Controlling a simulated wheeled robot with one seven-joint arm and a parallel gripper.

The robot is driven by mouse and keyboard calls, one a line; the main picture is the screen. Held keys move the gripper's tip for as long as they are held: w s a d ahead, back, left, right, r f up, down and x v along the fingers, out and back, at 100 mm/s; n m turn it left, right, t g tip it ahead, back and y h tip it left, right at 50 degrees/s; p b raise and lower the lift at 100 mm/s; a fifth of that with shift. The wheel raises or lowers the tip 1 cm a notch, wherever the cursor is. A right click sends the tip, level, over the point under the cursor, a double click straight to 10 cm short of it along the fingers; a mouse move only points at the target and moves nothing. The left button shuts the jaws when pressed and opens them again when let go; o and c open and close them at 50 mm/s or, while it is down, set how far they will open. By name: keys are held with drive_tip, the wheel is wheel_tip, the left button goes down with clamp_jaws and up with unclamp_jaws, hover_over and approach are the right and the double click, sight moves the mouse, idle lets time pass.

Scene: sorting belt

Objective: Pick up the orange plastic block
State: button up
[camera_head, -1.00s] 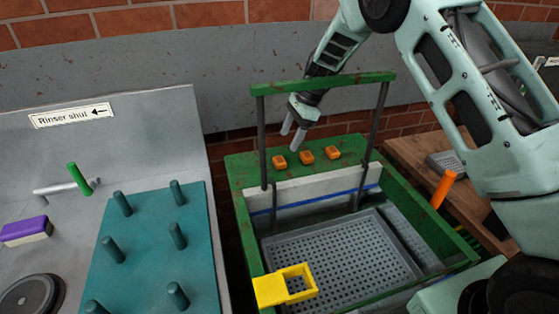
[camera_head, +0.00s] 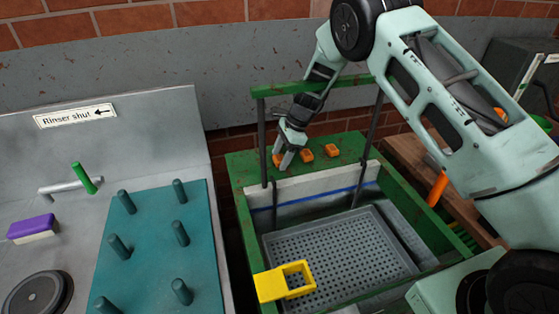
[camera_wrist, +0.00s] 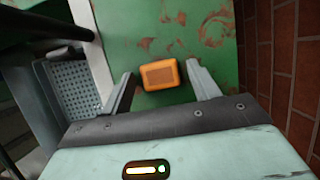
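Several small orange pieces sit in a row on the green back ledge. The left orange block (camera_head: 276,160) is partly hidden by my gripper (camera_head: 284,160), which points down at it. The middle one (camera_head: 306,156) and the right one (camera_head: 332,150) are clear of it. In the wrist view, one orange block (camera_wrist: 160,75) with a darker top face lies between the tips of my gripper (camera_wrist: 161,74). The fingers are apart, with a gap on either side of the block. It rests on the scuffed green surface.
A green crossbar (camera_head: 290,88) on dark posts stands in front of the ledge, close to my arm. Below is a grey perforated tray (camera_head: 340,250) with a yellow bracket (camera_head: 285,282) at its front left. A teal peg board (camera_head: 150,250) stands left.

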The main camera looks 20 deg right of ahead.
sight(281, 158)
drive_tip(key=c, duration=0.7)
drive_tip(key=shift+c, duration=0.2)
wheel_tip(281, 158, up, 10)
drive_tip(key=b, duration=0.2)
